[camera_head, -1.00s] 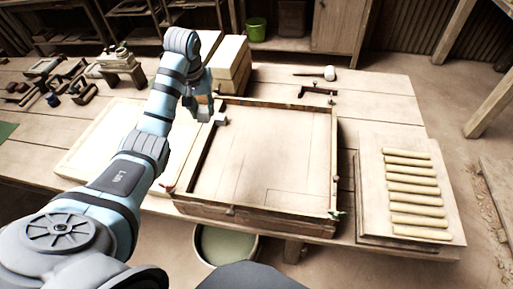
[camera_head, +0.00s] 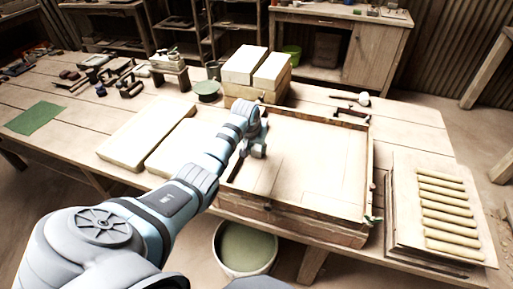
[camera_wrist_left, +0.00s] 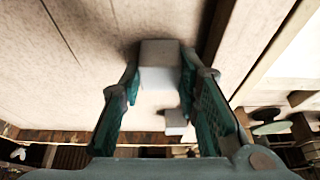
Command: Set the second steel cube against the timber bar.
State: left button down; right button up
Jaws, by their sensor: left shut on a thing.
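My left gripper (camera_head: 250,148) is over the left side of the wooden frame and shut on a pale grey steel cube (camera_wrist_left: 160,62). The wrist view shows a finger on each side of this cube, low over the pale bed. Another grey cube (camera_wrist_left: 176,118) sits beyond it, between the fingers' lower parts. A dark timber bar (camera_wrist_left: 217,38) runs along the right of the held cube in the wrist view, with a narrow gap between. The same bar (camera_head: 236,166) shows at the frame's left edge in the head view, partly behind my arm. My right gripper is not in view.
The shallow wooden frame (camera_head: 369,160) has a wide bare bed. Pale slabs (camera_head: 147,132) lie to its left, and stacked blocks (camera_head: 246,64) stand behind. A board with several rolls (camera_head: 443,205) is at the right. A bucket (camera_head: 243,250) stands below the front edge.

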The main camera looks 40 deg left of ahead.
aim_at(255, 149)
pick_arm(q)
jog(key=c, duration=1.5)
grip_release()
jog(key=shift+s+r, duration=0.1)
jog(key=shift+s, duration=0.55)
jog(key=shift+s+d+r, duration=0.2)
jog(key=shift+s+r, duration=0.45)
jog(key=shift+s, duration=0.15)
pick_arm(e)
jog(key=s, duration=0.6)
pick_arm(q)
jog(key=shift+w+f, duration=0.1)
jog(key=shift+w, duration=0.2)
jog(key=shift+w+r+p, duration=0.1)
jog(key=shift+r+p, duration=0.55)
jog(key=shift+r, duration=0.15)
jog(key=shift+p+v, duration=0.35)
jog(key=shift+v, duration=0.65)
jog(key=v, duration=0.5)
jog(key=p+v, duration=0.1)
jog(key=v, duration=0.1)
jog(key=shift+s+r, duration=0.3)
jog(key=shift+s, duration=0.15)
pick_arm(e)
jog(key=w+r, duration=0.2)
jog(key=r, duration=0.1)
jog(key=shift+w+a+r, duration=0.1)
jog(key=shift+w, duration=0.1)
